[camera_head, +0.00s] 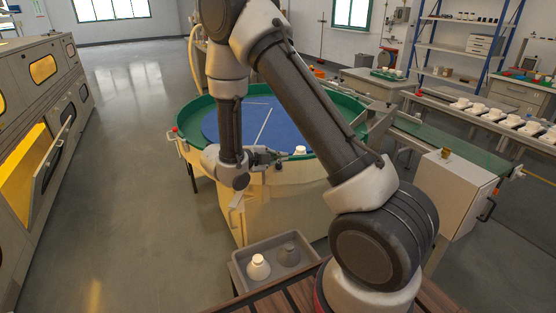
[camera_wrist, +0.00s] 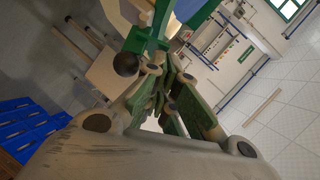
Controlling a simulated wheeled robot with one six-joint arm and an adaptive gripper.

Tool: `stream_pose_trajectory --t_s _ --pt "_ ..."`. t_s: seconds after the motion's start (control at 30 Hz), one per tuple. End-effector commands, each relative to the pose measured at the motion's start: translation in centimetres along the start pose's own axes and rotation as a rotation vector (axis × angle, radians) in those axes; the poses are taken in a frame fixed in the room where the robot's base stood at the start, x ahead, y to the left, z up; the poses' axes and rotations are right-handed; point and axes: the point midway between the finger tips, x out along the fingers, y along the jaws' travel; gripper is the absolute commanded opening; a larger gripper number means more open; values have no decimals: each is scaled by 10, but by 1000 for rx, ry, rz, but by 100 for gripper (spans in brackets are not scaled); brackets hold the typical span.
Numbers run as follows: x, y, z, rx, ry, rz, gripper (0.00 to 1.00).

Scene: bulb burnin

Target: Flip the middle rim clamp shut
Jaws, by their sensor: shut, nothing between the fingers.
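In the head view, a round table with a green rim (camera_head: 190,112) and a blue top (camera_head: 228,124) stands behind my arm. My gripper (camera_head: 276,155) is at its near rim, left of a small white bulb-like piece (camera_head: 300,150). In the wrist view, my gripper (camera_wrist: 168,88) has its green-padded fingers together and empty. A black ball knob (camera_wrist: 126,64) is just beside the fingers, next to a green bracket-like part (camera_wrist: 148,40) at the rim. I cannot tell whether the fingers touch the knob. The middle clamp's state is unclear, as my arm and gripper cover much of the near rim.
A grey tray (camera_head: 238,284) holding a white bulb (camera_head: 258,267) and a grey piece is below the table. A green conveyor (camera_head: 432,135) and a white box (camera_head: 455,190) are at the right. Cabinets (camera_head: 35,150) stand left, one door ajar. Open floor lies between.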

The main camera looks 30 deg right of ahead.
Motion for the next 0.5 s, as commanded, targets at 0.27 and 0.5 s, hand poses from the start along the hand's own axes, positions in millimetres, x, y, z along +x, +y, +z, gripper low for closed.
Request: stream_pose_trajectory --t_s 0.27,0.5 --pt "2 -6 2 -57 0 61 0" --pt "6 -15 7 -175 -1 182 0"
